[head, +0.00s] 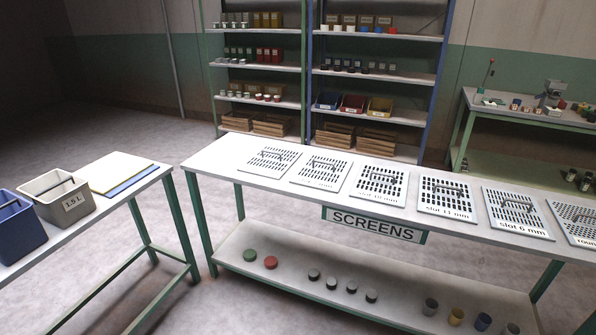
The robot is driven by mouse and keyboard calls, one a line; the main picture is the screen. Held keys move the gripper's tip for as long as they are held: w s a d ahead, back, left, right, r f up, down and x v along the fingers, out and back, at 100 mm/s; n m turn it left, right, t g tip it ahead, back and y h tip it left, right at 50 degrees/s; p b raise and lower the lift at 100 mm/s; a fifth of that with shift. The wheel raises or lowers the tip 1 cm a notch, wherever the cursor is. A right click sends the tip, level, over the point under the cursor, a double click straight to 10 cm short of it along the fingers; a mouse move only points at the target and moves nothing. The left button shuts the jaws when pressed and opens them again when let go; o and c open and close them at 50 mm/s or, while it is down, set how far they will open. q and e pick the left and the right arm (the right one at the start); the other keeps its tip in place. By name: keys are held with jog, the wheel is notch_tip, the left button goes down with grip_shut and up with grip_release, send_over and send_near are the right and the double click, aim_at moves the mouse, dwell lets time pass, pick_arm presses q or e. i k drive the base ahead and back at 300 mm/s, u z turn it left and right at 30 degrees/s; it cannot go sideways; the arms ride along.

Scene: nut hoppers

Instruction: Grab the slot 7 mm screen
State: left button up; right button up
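Several flat metal screens with handles lie in a row on the long table (222,160). The label on the leftmost screen (268,160) is too small to read. The same goes for the second screen (321,170). The third screen (379,186) has a faint label that seems to start with "slot"; its size is unclear. The fourth screen (447,196) reads "slot 11 mm" and the fifth screen (517,214) reads "slot 6 mm". I cannot tell which one is the slot 7 mm screen. Neither gripper is in view.
A "SCREENS" sign (375,225) hangs on the table's front edge. A sixth screen (577,222), labelled "round", is cut off at right. A side table at left holds a grey bin (60,197) and a blue bin (18,230). Open floor lies between the tables.

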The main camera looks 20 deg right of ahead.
aim_at(322, 173)
jog(key=u, duration=0.35)
jog(key=i, duration=1.7)
jog(key=z, duration=0.95)
jog(key=i, duration=1)
jog(key=z, duration=0.75)
